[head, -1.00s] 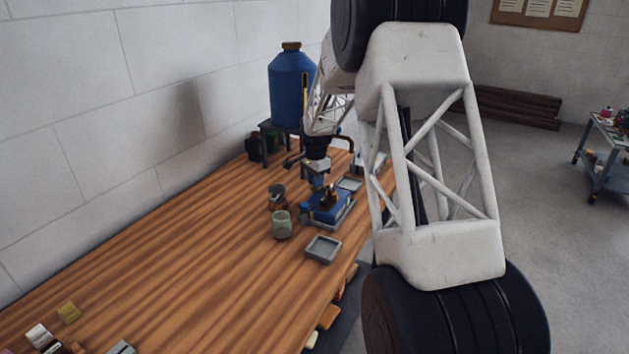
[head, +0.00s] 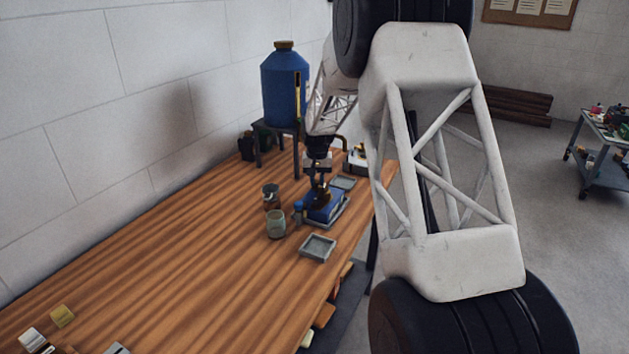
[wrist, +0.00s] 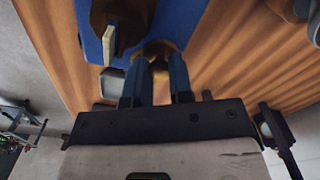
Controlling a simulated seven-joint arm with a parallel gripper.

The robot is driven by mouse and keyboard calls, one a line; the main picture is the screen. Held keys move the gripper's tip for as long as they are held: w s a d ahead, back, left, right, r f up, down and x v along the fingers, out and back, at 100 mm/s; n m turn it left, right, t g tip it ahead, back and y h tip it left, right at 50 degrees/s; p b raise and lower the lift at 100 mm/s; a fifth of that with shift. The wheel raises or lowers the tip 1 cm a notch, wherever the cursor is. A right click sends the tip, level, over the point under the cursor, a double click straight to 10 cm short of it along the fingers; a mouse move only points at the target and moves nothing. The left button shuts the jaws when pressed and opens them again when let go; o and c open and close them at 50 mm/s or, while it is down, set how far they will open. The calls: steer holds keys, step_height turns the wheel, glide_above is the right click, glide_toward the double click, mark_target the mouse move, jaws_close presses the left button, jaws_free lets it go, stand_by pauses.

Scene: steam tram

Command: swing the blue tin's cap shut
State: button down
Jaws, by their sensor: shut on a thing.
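The blue tin (head: 318,211) stands in a grey tray near the table's right edge. Its blue top also fills the upper part of the wrist view (wrist: 186,22). My gripper (head: 320,192) is over the tin, pointing down. In the wrist view, the two blue fingers of my gripper (wrist: 155,76) are shut on a brass-brown part at the tin's top, which looks like its cap (wrist: 157,50). A darker brown part with a pale tab (wrist: 120,28) rises beside it. The fingers hide part of the cap, and its exact tilt cannot be told.
A green-grey cup (head: 276,225) and a dark metal can (head: 271,198) stand left of the tin. An empty grey tray (head: 317,246) lies in front. A large blue tank (head: 286,90) stands behind on a stand.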

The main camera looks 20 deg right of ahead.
steer(key=n, duration=0.2)
steer(key=d+n, duration=0.1)
steer(key=n, duration=0.1)
steer(key=shift+w+d+n, duration=0.1)
steer(key=shift+w+n, duration=0.05)
steer(key=shift+n, duration=0.15)
steer(key=shift+w+d+n, duration=0.2)
steer(key=shift+d+n, duration=0.05)
steer(key=shift+n, duration=0.9)
steer(key=shift+w+d+n, duration=0.15)
steer(key=shift+d+n, duration=0.1)
steer(key=shift+n, duration=0.9)
steer(key=c, duration=1)
jaws_free()
steer(key=shift+r, duration=0.15)
step_height(320, 180, up, 8)
steer(key=shift+f, duration=0.2)
